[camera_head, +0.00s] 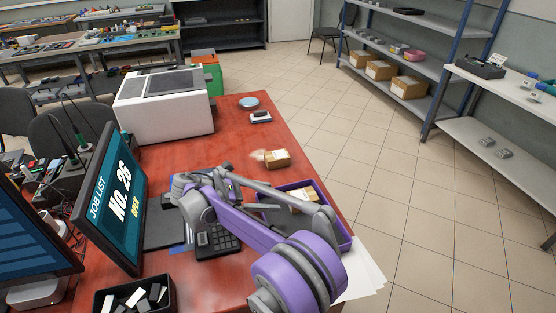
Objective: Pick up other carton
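A small brown carton (277,159) sits on the red table, right of its middle; a pale flap or label shows at its left side. Another brown carton (303,197) lies in a purple tray (342,238) near the table's right edge, partly hidden by my arm. My purple and grey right arm comes in from the bottom right and folds across the table in front of the tray. Its grey links cross over the tray, and I cannot make out the fingers or what they hold. My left gripper is not in view.
A calculator (217,241) lies under my arm. A white machine (165,104) stands behind. A blue plate (249,102) and a small device (260,117) lie at the back.

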